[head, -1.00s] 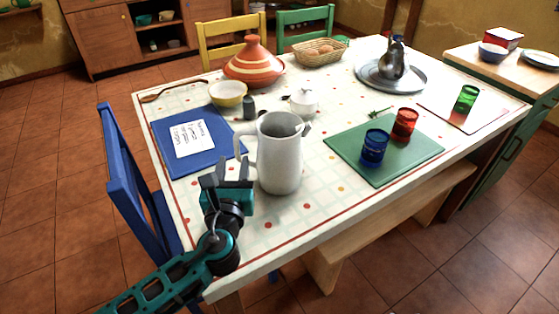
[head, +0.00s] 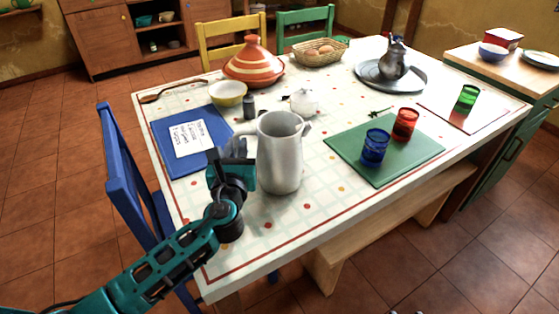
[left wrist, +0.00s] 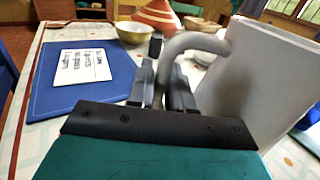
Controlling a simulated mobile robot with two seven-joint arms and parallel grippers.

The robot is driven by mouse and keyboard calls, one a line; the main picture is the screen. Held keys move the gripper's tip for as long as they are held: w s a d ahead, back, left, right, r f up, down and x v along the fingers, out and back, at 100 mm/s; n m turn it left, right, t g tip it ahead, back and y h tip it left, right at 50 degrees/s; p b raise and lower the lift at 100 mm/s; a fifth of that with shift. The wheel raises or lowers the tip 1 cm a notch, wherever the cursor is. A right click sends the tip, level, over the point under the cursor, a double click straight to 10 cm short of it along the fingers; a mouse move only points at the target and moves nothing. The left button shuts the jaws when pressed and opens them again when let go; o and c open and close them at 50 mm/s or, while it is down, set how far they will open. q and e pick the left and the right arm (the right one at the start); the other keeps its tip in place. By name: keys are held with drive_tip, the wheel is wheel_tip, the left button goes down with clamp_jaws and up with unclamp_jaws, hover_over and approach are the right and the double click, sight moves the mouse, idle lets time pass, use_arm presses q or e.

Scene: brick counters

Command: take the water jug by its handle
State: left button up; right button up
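The water jug (head: 281,160) is a tall pale grey-white pitcher standing upright near the table's front left part. Its handle is on the left side and shows as a curved bar in the left wrist view (left wrist: 190,41). My left gripper (left wrist: 162,92) has its two dark fingers close together, one on each side of the handle's downward part, and looks shut on it. In the head view my left gripper (head: 236,152) is left of the jug, and the wrist partly hides the fingers and the handle. My right gripper is not in view.
A blue board (head: 168,150) with a white paper (head: 192,138) lies left of the jug. A yellow bowl (head: 228,92), a dark shaker (head: 249,107) and a white pot (head: 303,101) stand behind. A green board (head: 400,165) carries a blue glass (head: 375,146) and a red glass (head: 405,124).

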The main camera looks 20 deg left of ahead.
use_arm(q)
clamp_jaws()
idle(0.6)
idle(0.3)
drive_tip(key=shift+r, duration=0.2)
